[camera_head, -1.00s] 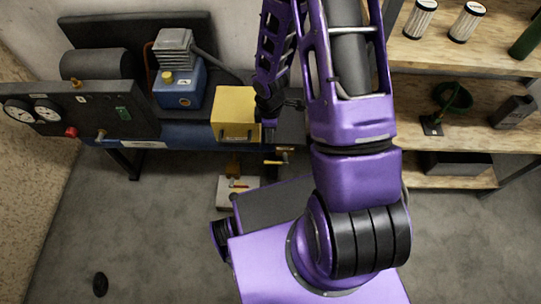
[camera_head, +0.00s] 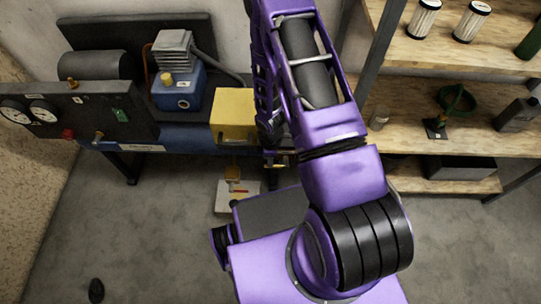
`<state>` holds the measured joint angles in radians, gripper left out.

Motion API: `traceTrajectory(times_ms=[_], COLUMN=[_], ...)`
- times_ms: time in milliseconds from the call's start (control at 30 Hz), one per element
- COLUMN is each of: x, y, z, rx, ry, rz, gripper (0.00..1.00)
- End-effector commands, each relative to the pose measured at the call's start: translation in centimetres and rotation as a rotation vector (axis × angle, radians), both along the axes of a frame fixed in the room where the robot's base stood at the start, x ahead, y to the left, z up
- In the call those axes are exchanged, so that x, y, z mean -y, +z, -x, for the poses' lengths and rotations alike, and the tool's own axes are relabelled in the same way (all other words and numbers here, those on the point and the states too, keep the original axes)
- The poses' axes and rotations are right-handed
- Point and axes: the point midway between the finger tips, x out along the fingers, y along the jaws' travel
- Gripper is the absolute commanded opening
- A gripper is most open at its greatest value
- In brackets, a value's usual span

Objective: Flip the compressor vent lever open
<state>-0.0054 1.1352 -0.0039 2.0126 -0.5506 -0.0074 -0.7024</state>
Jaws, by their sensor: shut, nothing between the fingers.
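The compressor has a blue pump unit (camera_head: 179,88) with a grey finned head and a dark cylindrical tank, on a blue-fronted bench against the wall. A small brass-coloured fitting (camera_head: 281,160) shows at the bench's right end, partly covered by my arm. It may be the vent lever, but its position is too small to read. My gripper (camera_head: 268,153) is shut and empty, pointing down close beside this fitting. Whether they touch is hidden.
A yellow box (camera_head: 233,112) stands just left of my gripper. A pale block with a brass part (camera_head: 236,196) is below it. The gauge panel (camera_head: 85,112) is at left.

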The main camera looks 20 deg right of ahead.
Motion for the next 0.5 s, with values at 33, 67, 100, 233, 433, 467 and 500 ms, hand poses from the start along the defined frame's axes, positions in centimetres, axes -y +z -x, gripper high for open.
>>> traceTrajectory(times_ms=[33,67,100,233,433,467,500], x=[0.00,0.00,0.01,0.02,-0.08,-0.16,-0.27], y=[-0.17,-0.20,-0.22,-0.20,-0.53,-0.70,-0.94], z=[-0.01,-0.01,-0.02,-0.02,-0.04,-0.06,-0.10], rx=[0.000,0.000,0.000,0.000,0.000,0.000,0.000], ry=[0.000,0.000,0.000,0.000,0.000,0.001,0.001], rz=[0.000,0.000,0.000,0.000,0.000,0.000,0.000], gripper=[0.00,0.00,0.00,0.00,0.00,0.00,0.00])
